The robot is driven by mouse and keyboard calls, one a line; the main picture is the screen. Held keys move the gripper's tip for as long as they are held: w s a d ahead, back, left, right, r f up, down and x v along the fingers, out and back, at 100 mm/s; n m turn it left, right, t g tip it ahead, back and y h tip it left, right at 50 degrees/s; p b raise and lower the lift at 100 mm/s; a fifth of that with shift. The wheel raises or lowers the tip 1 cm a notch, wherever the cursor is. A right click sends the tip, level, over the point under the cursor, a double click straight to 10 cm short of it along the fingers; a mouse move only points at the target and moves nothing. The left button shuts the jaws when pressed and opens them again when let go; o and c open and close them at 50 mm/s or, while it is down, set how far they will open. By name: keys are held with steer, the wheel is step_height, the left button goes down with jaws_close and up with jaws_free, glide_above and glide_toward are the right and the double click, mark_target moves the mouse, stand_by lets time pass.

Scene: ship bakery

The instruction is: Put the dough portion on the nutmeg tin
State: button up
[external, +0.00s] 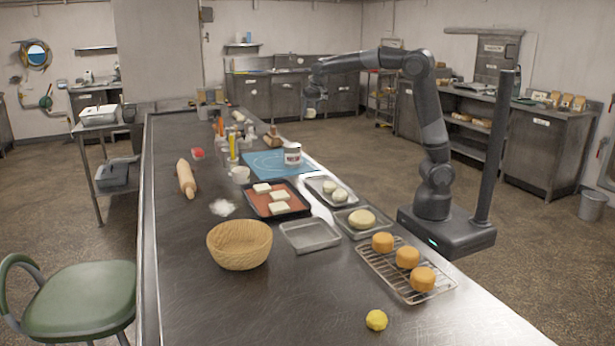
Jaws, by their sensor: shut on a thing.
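My gripper (313,98) is raised above the far half of the steel counter, at the end of my outstretched arm. It is shut on a small pale lump, the dough portion (310,113), partly hidden by the fingers. A white tin with a dark label (292,155), apparently the nutmeg tin, stands upright on a blue mat (262,167). The lump is well above the tin in the picture, apart from it and slightly to the right. The tin's label is too small to read surely.
A small tray (318,185) with pale dough pieces and an orange-lined tray (262,205) of white squares lie nearer. Bottles (232,145), a white mug (240,174) and a rolling pin (186,178) stand or lie left of the mat.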

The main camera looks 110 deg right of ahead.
steer(key=shift+s+d, duration=0.3)
steer(key=shift+s, duration=0.2)
glide_above(291, 144)
steer(key=a, duration=0.2)
steer(key=f, duration=0.7)
steer(key=shift+d, duration=0.25)
steer(key=shift+f, duration=1.9)
steer(key=shift+f, duration=0.15)
steer(key=o, duration=1)
